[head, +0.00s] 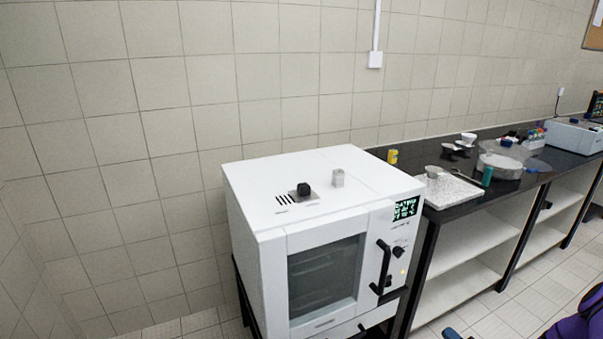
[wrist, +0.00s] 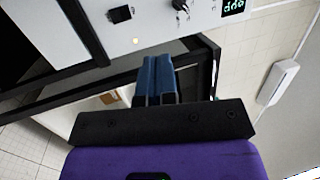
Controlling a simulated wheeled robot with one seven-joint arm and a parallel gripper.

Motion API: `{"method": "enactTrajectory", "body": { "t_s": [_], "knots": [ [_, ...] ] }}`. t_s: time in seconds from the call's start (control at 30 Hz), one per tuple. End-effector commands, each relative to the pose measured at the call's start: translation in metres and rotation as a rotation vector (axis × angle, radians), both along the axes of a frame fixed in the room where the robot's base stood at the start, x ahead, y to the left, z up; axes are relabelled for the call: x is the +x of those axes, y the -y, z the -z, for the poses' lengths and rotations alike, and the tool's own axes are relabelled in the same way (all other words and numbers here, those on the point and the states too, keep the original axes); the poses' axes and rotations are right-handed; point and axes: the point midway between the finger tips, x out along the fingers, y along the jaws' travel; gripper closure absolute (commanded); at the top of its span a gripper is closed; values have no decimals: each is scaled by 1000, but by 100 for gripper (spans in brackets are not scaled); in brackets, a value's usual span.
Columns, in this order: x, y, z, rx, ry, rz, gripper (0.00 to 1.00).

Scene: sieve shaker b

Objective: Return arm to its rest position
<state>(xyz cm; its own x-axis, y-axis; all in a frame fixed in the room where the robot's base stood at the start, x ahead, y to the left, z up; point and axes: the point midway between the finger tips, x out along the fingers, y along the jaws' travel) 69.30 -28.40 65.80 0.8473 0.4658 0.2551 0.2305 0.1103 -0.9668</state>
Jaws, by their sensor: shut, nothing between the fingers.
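My gripper (wrist: 158,62) shows in the wrist view with its two blue fingers together and nothing between them. It is in free space near the front of the white oven (wrist: 150,18), whose knob, black switch and green display show past the fingers. In the head view the oven (head: 300,255) stands at the centre with its windowed door shut. Purple parts of my arm (head: 580,325) show at the lower right corner of the head view, and a small blue tip shows at the bottom edge. The rest of my arm is out of view.
The oven's black handle (head: 383,268) sticks out in front. A black bench (head: 460,203) with a white tray (head: 442,191), dishes and a tube rack (head: 532,136) runs to the right. Tiled floor (head: 478,324) is clear in front of the bench.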

Motion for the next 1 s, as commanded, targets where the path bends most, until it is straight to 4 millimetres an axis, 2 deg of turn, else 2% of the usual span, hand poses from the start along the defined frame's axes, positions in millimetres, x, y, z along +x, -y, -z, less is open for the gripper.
{"method": "enactTrajectory", "body": {
  "t_s": [0.27,0.6,0.8,1.0],
  "knots": [
    [22,-2,-53,-36,-20,-174,100],
    [53,-24,-165,-149,-110,-511,100],
    [60,-45,-231,-245,-188,-684,100],
    [59,-70,-294,-359,-279,-829,100]
  ]
}}
